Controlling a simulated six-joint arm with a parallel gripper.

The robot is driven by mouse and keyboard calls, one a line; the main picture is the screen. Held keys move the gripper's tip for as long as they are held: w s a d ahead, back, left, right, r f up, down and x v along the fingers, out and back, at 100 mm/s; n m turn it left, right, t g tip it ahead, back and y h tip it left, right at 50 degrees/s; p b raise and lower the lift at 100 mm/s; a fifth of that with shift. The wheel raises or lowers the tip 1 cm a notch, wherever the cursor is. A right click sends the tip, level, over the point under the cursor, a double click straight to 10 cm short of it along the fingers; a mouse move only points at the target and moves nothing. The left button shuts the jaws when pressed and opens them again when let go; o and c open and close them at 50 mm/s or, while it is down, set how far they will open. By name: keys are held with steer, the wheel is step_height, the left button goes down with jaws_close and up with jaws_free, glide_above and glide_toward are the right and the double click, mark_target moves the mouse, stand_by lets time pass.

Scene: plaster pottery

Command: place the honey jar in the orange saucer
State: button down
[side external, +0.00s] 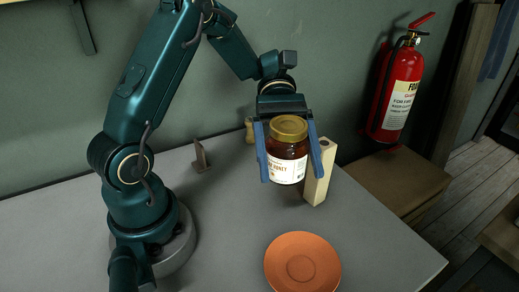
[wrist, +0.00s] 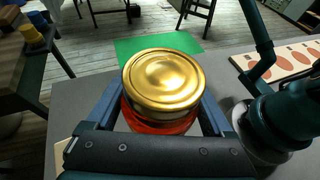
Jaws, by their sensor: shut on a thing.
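The honey jar (side external: 287,168) has a gold lid, dark amber contents and a white label. It is upright between the two blue fingers of my gripper (side external: 291,177), which is shut on it. The jar appears held above the table. The orange saucer (side external: 302,264) lies flat and empty on the table, nearer the camera than the jar and slightly to its right. In the wrist view, the jar's gold lid (wrist: 163,79) fills the middle between the fingers and hides most of what is below. I cannot identify the saucer there.
A pale wooden block (side external: 320,172) stands just right of the jar. A small brown stand (side external: 201,157) and a tan object (side external: 250,131) are farther back. The grey table (side external: 225,245) is clear left of the saucer. A green mat (wrist: 150,45) shows beyond the lid.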

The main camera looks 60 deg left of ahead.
steer(key=x, duration=0.4)
steer(key=w+f+x, duration=0.1)
steer(key=x, duration=0.7)
steer(key=shift+w+d+f, duration=0.1)
steer(key=shift+d+f, duration=0.2)
steer(key=shift+f, duration=0.2)
steer(key=shift+d+f, duration=0.15)
steer(key=shift+f, duration=1.95)
steer(key=shift+f, duration=0.2)
jaws_free()
steer(key=shift+f, duration=0.1)
steer(key=shift+w+a+r, duration=0.1)
steer(key=shift+a+r, duration=0.1)
steer(key=shift+r, duration=0.2)
steer(key=v, duration=0.7)
steer(key=shift+a, duration=0.1)
